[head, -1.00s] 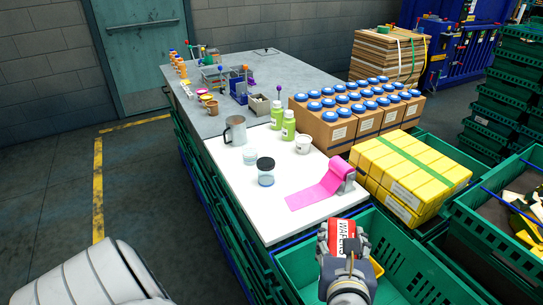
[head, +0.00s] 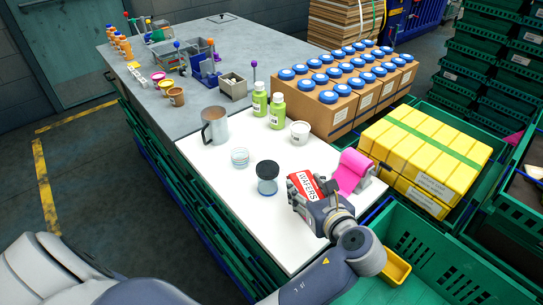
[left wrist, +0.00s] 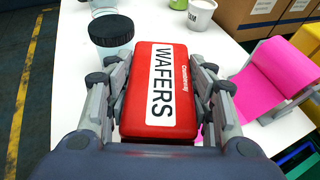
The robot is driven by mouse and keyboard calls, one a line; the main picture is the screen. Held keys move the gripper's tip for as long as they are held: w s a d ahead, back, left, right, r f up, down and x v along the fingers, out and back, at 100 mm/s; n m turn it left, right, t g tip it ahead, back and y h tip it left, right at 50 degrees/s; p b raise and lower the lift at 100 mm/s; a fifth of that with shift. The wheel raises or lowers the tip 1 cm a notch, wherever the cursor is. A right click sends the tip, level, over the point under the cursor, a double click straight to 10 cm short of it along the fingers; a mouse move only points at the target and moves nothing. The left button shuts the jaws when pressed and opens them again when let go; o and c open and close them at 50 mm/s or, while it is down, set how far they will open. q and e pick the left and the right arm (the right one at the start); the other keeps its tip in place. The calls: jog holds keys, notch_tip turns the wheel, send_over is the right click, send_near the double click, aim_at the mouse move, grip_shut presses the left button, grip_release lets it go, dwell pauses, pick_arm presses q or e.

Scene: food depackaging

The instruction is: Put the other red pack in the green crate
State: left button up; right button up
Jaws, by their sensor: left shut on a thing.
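The red pack (left wrist: 160,88), labelled WAFERS, is held between the fingers of my left gripper (head: 311,190). In the head view the pack (head: 308,186) is over the front part of the white board, next to the dark-lidded jar (head: 267,180) and the pink roll. I cannot tell whether the pack touches the board. The green crate (head: 440,262) is at the lower right, with my left arm partly in front of it. A yellow tub (head: 396,268) sits inside it. My right gripper is not in view.
The dark-lidded jar also shows in the left wrist view (left wrist: 111,32). The pink roll (head: 352,172) stands right of my gripper. A grey mug (head: 214,128), green bottles (head: 277,112) and a white cup (head: 299,132) stand farther back. Yellow packs (head: 420,152) are stacked at the right.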

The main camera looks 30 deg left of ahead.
pick_arm(q)
jog(key=p, duration=0.2)
send_over(294, 169)
jog(key=shift+s+d+f, duration=0.25)
jog(key=shift+s+f, duration=0.1)
jog(key=shift+f, duration=0.2)
jog(key=shift+w+a, duration=0.2)
jog(key=shift+w, duration=0.1)
jog(key=shift+w+a+f, duration=0.1)
jog(key=shift+w+f, duration=0.05)
jog(key=shift+f, duration=0.05)
notch_tip(294, 169, down, 3)
jog(key=shift+f, duration=0.15)
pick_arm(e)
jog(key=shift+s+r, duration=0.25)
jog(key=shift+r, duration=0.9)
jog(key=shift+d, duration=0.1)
pick_arm(q)
jog(key=o, duration=0.8)
jog(key=shift+f, duration=0.15)
jog(key=shift+c, duration=0.2)
jog(key=o, duration=0.4)
jog(key=shift+o, duration=0.2)
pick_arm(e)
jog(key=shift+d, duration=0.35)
